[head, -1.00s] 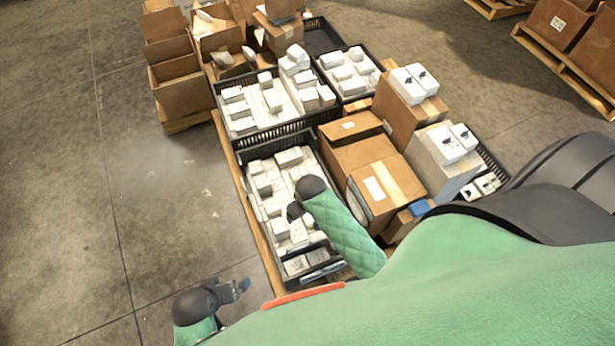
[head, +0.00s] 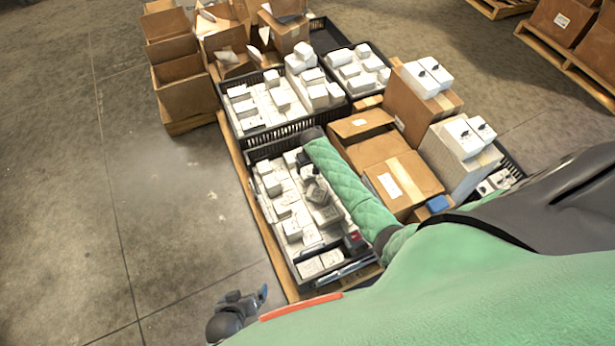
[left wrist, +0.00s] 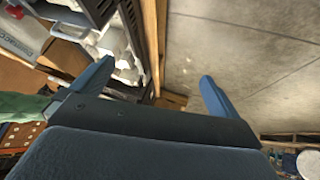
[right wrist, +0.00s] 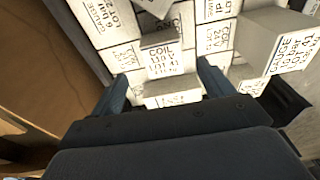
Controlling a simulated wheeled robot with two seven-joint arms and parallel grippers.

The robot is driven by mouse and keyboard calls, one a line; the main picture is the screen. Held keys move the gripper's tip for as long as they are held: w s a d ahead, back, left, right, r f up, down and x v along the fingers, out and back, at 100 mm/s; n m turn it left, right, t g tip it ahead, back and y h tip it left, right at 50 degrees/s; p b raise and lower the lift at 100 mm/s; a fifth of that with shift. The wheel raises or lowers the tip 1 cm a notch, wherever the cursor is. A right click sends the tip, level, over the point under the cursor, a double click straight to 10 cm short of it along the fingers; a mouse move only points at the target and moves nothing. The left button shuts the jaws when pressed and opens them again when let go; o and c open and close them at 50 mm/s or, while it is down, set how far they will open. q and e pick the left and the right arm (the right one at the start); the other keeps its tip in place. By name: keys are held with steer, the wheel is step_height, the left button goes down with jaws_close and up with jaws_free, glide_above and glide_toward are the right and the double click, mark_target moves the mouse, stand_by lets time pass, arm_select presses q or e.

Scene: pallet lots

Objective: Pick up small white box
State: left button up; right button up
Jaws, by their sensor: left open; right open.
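Small white boxes with black print fill the near black crate (head: 248,175) in the head view. In the right wrist view, a small white box marked COIL (right wrist: 163,60) stands just ahead of my right gripper (right wrist: 163,78). Another small white box (right wrist: 172,93) lies between its fingers, and I cannot tell if they touch it. My right gripper is open and points into the crate; in the head view my sleeve and forearm partly hide it. My left gripper (head: 262,295) is open and empty, low over the floor left of the pallet; its fingers also show in the left wrist view (left wrist: 155,85).
Brown cartons (head: 385,165) stand right of the near crate, with white boxes on top of some. Another black crate (head: 290,130) of white boxes sits behind. Open cartons (head: 180,85) are at the back left. The concrete floor (head: 80,180) on the left is clear.

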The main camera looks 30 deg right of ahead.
steer(key=f, duration=0.4)
steer(key=w+f+b, duration=0.1)
steer(key=f, duration=0.1)
steer(key=shift+w+a+f, duration=0.1)
steer(key=shift+a+f, duration=0.1)
steer(key=shift+f, duration=0.05)
arm_select(q)
steer(key=f, duration=0.4)
steer(key=shift+s+f, duration=0.25)
steer(key=shift+s, duration=0.1)
arm_select(e)
steer(key=shift+f, duration=0.3)
arm_select(q)
steer(key=shift+w+r, duration=0.1)
arm_select(e)
steer(key=c, duration=1.1)
